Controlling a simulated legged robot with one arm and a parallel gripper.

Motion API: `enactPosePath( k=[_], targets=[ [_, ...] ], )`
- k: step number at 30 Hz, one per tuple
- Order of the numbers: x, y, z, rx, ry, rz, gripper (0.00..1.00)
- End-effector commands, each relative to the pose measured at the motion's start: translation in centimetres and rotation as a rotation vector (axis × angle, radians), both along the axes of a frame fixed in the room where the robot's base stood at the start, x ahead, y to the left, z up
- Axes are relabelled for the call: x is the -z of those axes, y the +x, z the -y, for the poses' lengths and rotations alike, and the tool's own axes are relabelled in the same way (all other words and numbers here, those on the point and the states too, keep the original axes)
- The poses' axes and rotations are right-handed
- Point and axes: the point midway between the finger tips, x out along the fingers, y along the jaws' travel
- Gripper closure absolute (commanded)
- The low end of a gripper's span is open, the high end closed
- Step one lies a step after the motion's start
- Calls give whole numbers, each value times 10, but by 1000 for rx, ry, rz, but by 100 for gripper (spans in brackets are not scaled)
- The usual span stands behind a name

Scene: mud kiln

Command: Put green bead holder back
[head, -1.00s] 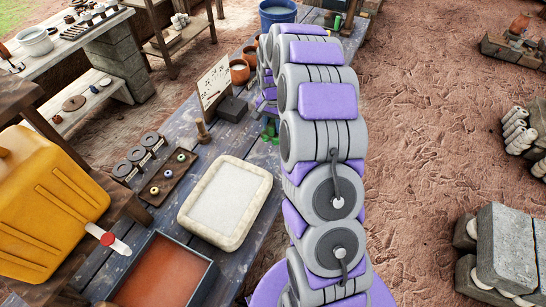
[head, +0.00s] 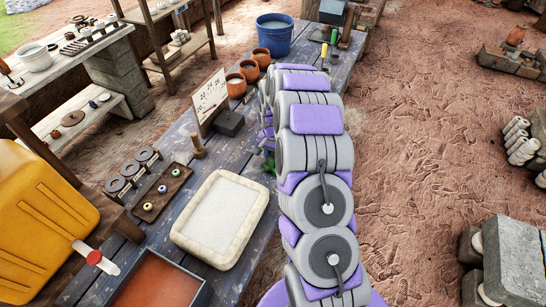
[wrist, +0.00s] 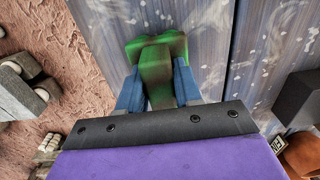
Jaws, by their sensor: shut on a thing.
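In the wrist view a dark green object (wrist: 160,62), taken to be the green bead holder, sits between the blue fingers of my gripper (wrist: 157,88). The gripper is shut on it, over grey-blue table planks. Its lower part is hidden by the wrist plate, and I cannot tell whether it touches the table. In the head view only a small bit of green (head: 268,164) shows beside my arm, right of the pale tray; the arm hides the fingers. A dark board (head: 162,193) with a few small coloured beads lies left of the tray.
The pale tray (head: 258,213) fills the table's middle. Behind it stand a wooden peg (head: 199,146), a dark block (head: 229,123), a marked card (head: 209,98), orange pots (head: 236,84) and a blue bucket (head: 274,36). A yellow container (head: 40,220) stands left.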

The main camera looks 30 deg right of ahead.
Motion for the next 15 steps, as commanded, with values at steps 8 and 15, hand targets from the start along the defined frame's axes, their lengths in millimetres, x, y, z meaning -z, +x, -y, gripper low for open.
enactPosePath(
  k=[8,15],
  targets=[
    [0,0,-2,-1,-2,-1,54],
    [1,0,1,0,2,0,40]
  ],
)
